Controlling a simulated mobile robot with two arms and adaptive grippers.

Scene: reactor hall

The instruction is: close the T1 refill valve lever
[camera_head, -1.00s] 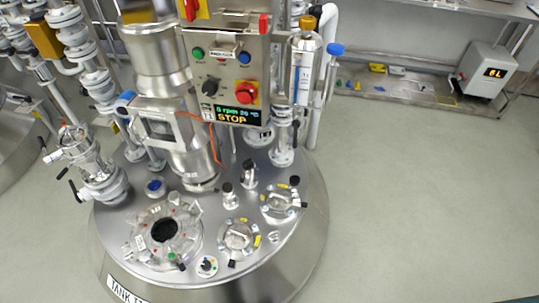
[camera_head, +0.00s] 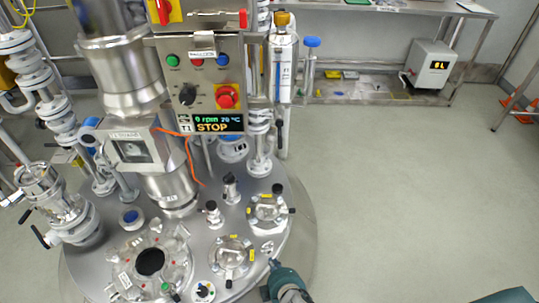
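The tank T1 lid (camera_head: 195,260) fills the lower left, with its control panel (camera_head: 205,75) and display reading STOP above. A glass cylinder (camera_head: 283,65) with a brass cap stands at the panel's right. A dark lever (camera_head: 279,133) hangs roughly upright on the pipework below it. More dark levers show on the left pipework, one at the lower left (camera_head: 40,237). No readable label tells me which is the refill lever. My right gripper (camera_head: 274,266) is at the bottom, by the lid's right edge, apart from these levers. Its fingers are too small to judge. My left gripper is not in view.
Hatches and small fittings stand on the lid, including a round port (camera_head: 231,253). The floor (camera_head: 410,190) at right is clear.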

